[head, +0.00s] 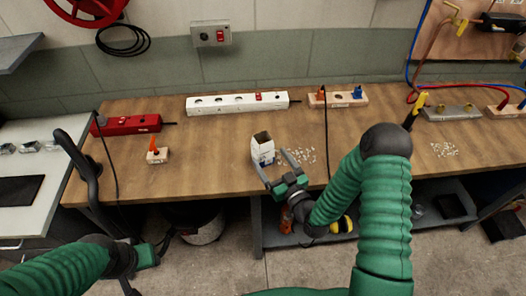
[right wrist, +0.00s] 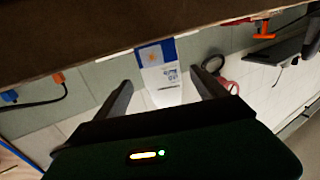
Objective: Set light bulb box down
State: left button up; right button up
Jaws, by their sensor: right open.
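The light bulb box (head: 262,149), white with blue marks and an open top, is at the front part of the wooden workbench (head: 215,135). It looks roughly upright, its base at the bench top. My right gripper (head: 270,159) is open, its fingers reaching toward the box from the front. In the right wrist view, the box (right wrist: 161,65) shows between the two spread fingers (right wrist: 168,88), with visible gaps on both sides. My left gripper (head: 148,257) is low at the left, away from the bench; its jaw opening is unclear.
A white power strip (head: 237,104) lies behind the box. A red power strip (head: 125,125) and a small block with an orange switch (head: 157,154) are at the left. Small pale bits (head: 303,156) lie right of the box. Bench space left of the box is clear.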

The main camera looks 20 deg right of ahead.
aim_at(259, 143)
jog(key=w, duration=0.2)
jog(key=w+a+p, duration=0.1)
jog(key=w, duration=0.2)
jog(key=shift+w+a, duration=0.1)
jog(key=shift+w, duration=0.3)
jog(key=shift+s, duration=0.1)
jog(key=c, duration=1.6)
jog(key=shift+r, duration=0.1)
